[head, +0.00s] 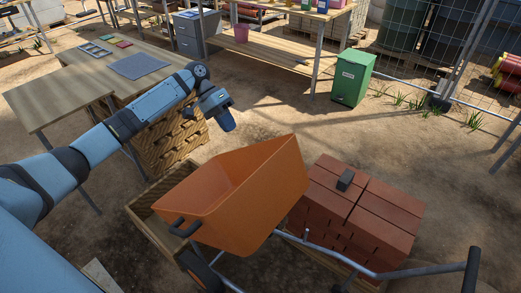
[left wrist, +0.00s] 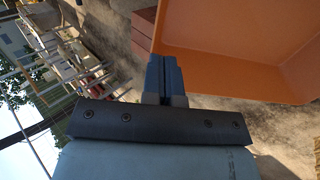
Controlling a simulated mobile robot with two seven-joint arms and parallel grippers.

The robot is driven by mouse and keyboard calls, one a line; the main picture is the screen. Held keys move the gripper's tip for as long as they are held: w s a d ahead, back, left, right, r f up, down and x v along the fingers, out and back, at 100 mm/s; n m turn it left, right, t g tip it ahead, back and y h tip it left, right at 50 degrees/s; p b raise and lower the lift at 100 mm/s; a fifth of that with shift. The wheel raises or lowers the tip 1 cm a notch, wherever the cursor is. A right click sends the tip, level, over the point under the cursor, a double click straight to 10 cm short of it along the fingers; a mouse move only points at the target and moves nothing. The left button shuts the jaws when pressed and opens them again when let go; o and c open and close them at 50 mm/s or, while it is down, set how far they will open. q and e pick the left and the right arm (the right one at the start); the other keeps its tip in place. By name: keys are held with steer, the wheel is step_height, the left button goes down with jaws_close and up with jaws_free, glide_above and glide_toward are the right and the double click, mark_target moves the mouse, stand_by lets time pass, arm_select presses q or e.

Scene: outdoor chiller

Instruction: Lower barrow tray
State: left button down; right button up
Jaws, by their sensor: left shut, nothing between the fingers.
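The orange barrow tray (head: 250,205) stands tilted in the lower middle of the head view, its right end raised high and its open side facing up and left. In the left wrist view, the shut fingers (left wrist: 165,62) point towards the tray (left wrist: 225,78), which fills the upper right.
A wooden crate (head: 150,215) lies beside the tray's left end. A table (head: 60,95) is at left; a green bin (head: 352,78) stands behind on open ground.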

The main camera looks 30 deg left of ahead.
arm_select(q)
steer(key=p+x, duration=0.2)
steer(key=x, duration=1.2)
steer(key=shift+s, duration=0.25)
arm_select(e)
steer(key=shift+s+r, duration=0.55)
steer(key=shift+r, duration=0.25)
arm_select(q)
steer(key=shift+a+r, duration=0.1)
arm_select(e)
steer(key=shift+f, duration=0.1)
